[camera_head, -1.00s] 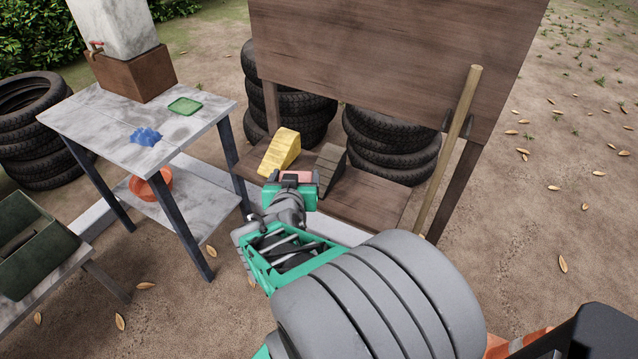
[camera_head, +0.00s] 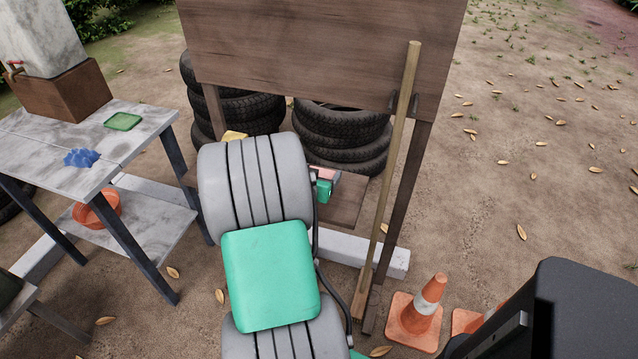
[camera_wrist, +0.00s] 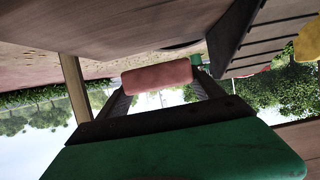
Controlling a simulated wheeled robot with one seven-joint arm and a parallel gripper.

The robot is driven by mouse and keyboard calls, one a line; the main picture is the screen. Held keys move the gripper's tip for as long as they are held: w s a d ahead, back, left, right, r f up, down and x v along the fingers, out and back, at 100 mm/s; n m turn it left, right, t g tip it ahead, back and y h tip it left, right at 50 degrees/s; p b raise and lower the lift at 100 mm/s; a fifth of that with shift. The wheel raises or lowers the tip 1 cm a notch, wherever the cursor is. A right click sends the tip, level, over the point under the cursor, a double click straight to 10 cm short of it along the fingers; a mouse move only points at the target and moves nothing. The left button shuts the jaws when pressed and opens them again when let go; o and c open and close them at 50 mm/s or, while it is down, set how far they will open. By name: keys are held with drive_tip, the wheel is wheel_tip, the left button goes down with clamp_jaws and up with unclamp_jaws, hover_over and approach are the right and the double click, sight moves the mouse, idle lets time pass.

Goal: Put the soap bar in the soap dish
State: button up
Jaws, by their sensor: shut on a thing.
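The pink soap bar (camera_wrist: 157,77) is held across the fingertips of my gripper (camera_wrist: 158,88) in the wrist view. In the head view only a bit of the soap bar (camera_head: 328,174) and of my green gripper (camera_head: 324,190) shows past my arm, above the low wooden bench. The soap dish, a shallow green tray (camera_head: 122,121), lies on the grey table at the left, beside a blue crumpled thing. It looks empty. My gripper is well to the right of the dish. My arm links hide much of the bench.
The grey table (camera_head: 40,147) also carries a blue crumpled thing (camera_head: 82,157); an orange bowl (camera_head: 97,209) is on its lower shelf. A wooden board (camera_head: 320,55) and a leaning pole (camera_head: 392,170) stand behind and right of the gripper. Traffic cones (camera_head: 420,310) stand at lower right.

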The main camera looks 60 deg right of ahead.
drive_tip(key=f, duration=0.2)
drive_tip(key=d+f, duration=0.1)
drive_tip(key=shift+w+f, duration=0.25)
drive_tip(key=shift+f, duration=0.4)
drive_tip(key=shift+f+b, duration=0.25)
drive_tip(key=shift+b, duration=0.15)
drive_tip(key=o, duration=1.6)
drive_tip(key=shift+r, duration=0.1)
